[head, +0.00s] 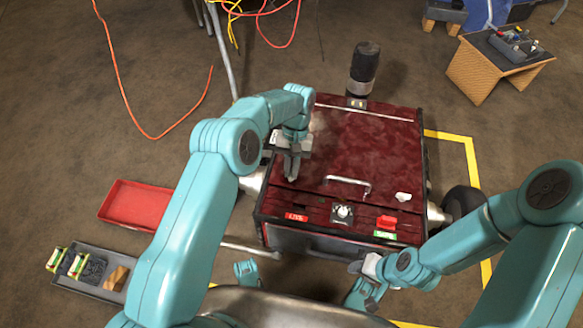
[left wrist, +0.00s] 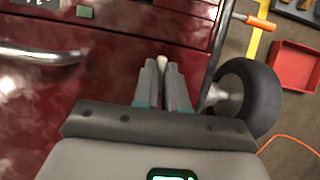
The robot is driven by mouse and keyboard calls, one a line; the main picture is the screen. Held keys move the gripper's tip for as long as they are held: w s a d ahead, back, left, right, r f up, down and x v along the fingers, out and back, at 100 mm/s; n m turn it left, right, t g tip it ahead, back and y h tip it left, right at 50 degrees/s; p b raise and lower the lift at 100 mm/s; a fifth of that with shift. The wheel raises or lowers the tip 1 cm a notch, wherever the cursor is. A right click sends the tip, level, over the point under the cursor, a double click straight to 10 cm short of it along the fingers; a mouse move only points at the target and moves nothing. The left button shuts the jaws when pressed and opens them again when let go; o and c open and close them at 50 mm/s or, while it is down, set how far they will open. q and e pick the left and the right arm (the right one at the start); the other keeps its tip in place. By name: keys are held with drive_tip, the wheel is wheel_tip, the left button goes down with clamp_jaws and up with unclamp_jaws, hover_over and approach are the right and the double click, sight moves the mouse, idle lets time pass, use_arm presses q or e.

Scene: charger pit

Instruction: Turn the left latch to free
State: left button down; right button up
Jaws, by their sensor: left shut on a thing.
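The dark red charger box (head: 365,145) stands in the middle of the head view, with a metal handle (head: 348,184) near its front. My left gripper (head: 291,178) points down at the front left part of the lid. In the left wrist view, its fingers (left wrist: 165,82) are shut on a small pale piece, the left latch (left wrist: 162,62), mostly hidden between them. The latch's turn angle cannot be read. A similar pale latch (head: 403,197) sits at the lid's front right. My right gripper (head: 370,267) is low in front of the box, its fingers unclear.
The box's front strip carries a red label (head: 296,217), a knob (head: 342,212) and a red block (head: 387,222). A red tray (head: 137,205) and a grey tray (head: 92,272) lie at left. A black wheel (left wrist: 247,98) is beside my left gripper.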

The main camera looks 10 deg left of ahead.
use_arm(q)
drive_tip(key=shift+m, duration=0.3)
drive_tip(key=c, duration=1.2)
unclamp_jaws()
